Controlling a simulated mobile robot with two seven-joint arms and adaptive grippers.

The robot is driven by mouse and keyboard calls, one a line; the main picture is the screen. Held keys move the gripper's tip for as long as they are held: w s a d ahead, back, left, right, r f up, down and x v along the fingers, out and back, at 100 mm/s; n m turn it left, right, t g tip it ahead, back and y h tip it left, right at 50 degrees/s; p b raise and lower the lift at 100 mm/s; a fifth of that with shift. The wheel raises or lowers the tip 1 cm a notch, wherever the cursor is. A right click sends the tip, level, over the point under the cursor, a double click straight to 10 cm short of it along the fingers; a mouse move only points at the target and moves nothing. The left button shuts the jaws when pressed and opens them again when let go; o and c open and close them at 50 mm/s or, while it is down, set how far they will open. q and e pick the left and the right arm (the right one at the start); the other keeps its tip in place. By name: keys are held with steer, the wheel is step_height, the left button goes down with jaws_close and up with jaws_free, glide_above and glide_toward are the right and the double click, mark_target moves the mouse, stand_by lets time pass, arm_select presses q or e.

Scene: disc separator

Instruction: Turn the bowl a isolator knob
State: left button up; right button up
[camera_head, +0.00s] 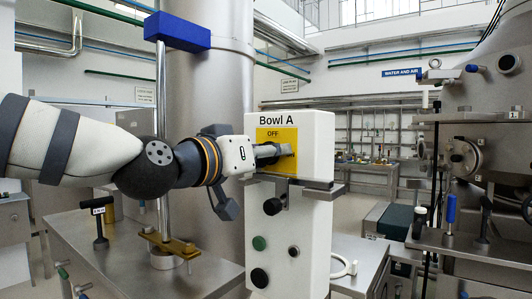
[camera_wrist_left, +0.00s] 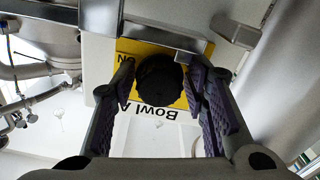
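The white control box labelled "Bowl A" (camera_head: 317,165) stands in the middle of the head view, with a yellow plate (camera_head: 273,138) marked "OFF". My left gripper (camera_head: 279,152) reaches in from the left in front of that plate and hides the knob there. In the left wrist view, the round black isolator knob (camera_wrist_left: 160,82) sits on the yellow plate, which also bears "ON". The fingers of my left gripper (camera_wrist_left: 162,88) are apart, one on each side of the knob, with narrow gaps showing. The pointer of the knob cannot be made out. My right gripper is not in view.
A metal bracket (camera_head: 287,181) juts out just below the plate. Lower on the box are a black knob (camera_head: 272,207) and a green button (camera_head: 259,243). A steel post (camera_head: 161,130) with a blue top stands left, behind my arm. Machinery (camera_head: 475,150) fills the right.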

arm_select(q)
steer(key=v, duration=1.2)
step_height(320, 180, down, 26)
steer(key=a+n+g+y, duration=0.1)
steer(key=n+g+y, duration=0.2)
steer(key=g+y, duration=0.15)
steer(key=s+a+f+g+y, duration=0.1)
steer(key=s+a+f+g, duration=0.15)
steer(key=f, duration=0.45)
steer(key=s+a+f+g+y, duration=0.1)
steer(key=s+f, duration=0.2)
steer(key=f, duration=0.5)
steer(key=s+a+f+g+y, duration=0.1)
steer(key=s+a+f+g, duration=0.1)
steer(key=s+f, duration=0.4)
steer(key=s+a+f+n+g+y, duration=0.1)
steer(key=s+a+f+g, duration=0.2)
steer(key=s, duration=1)
steer(key=s+a+f+g+y, duration=0.2)
steer(key=s+a+f, duration=0.4)
steer(key=s+f, duration=0.3)
steer(key=shift+s+a+f+n+g, duration=0.2)
steer(key=shift+s+n+g, duration=0.25)
steer(key=shift+s, duration=0.25)
